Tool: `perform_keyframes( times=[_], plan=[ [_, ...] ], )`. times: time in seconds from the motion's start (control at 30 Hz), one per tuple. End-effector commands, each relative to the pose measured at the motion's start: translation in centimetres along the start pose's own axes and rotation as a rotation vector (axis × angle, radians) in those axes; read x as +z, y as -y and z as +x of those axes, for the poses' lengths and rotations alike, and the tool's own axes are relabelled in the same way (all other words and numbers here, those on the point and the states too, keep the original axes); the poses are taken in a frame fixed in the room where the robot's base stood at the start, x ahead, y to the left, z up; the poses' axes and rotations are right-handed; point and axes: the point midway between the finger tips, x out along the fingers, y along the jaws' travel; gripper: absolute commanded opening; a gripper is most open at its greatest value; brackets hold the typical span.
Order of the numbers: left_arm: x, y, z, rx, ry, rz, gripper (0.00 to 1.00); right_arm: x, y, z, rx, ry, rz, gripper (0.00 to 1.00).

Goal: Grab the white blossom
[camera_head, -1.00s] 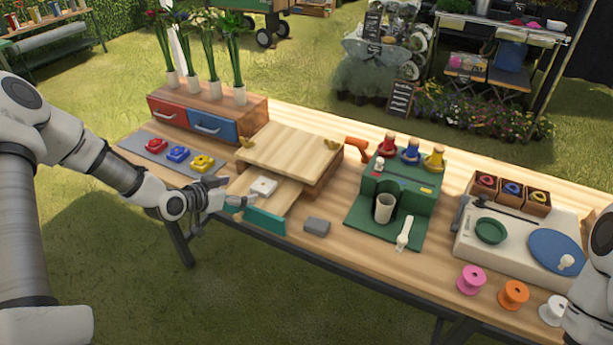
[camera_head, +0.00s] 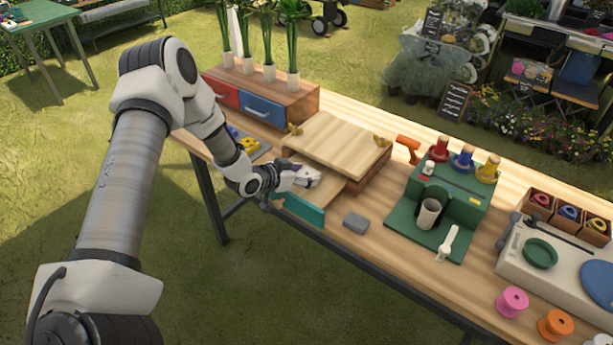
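A small white piece, which looks like the white blossom (camera_head: 308,177), lies in the pulled-out drawer (camera_head: 328,187) with a teal front, below the wooden box. My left gripper (camera_head: 303,174) reaches in from the left at this piece and partly covers it. The fingers are too small and overlapped to show whether they are open or shut, or whether they touch it. My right gripper is not in view.
The wooden box (camera_head: 335,142) with a pale lid stands just behind the drawer. A grey block (camera_head: 356,222) lies to the right. A green stand (camera_head: 450,190) with a cup is further right. Stems in white vases (camera_head: 270,72) stand at the back left.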

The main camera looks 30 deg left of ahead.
Motion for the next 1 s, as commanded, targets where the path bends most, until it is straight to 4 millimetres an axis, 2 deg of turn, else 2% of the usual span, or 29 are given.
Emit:
perform_keyframes(
  times=[0.03,0.07,0.47,0.67,0.83,1.0],
  plan=[
    [0.0,0.0,0.0,0.0,0.0,0.0,0.37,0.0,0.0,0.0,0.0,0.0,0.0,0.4],
    [0.0,0.0,0.0,0.0,0.001,0.0,0.29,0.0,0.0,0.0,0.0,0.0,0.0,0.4],
    [0.1,-0.1,0.0,0.001,0.004,-0.001,0.28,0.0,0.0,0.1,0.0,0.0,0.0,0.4],
    [-1.0,0.0,-0.6,0.0,0.001,-0.001,0.28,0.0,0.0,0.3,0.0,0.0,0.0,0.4],
    [-3.2,0.0,-1.7,0.0,-0.003,-0.002,0.28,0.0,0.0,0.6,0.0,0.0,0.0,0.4],
    [-1.7,-1.7,-4.9,0.002,0.001,-0.008,0.28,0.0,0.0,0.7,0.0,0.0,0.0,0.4]
  ],
)
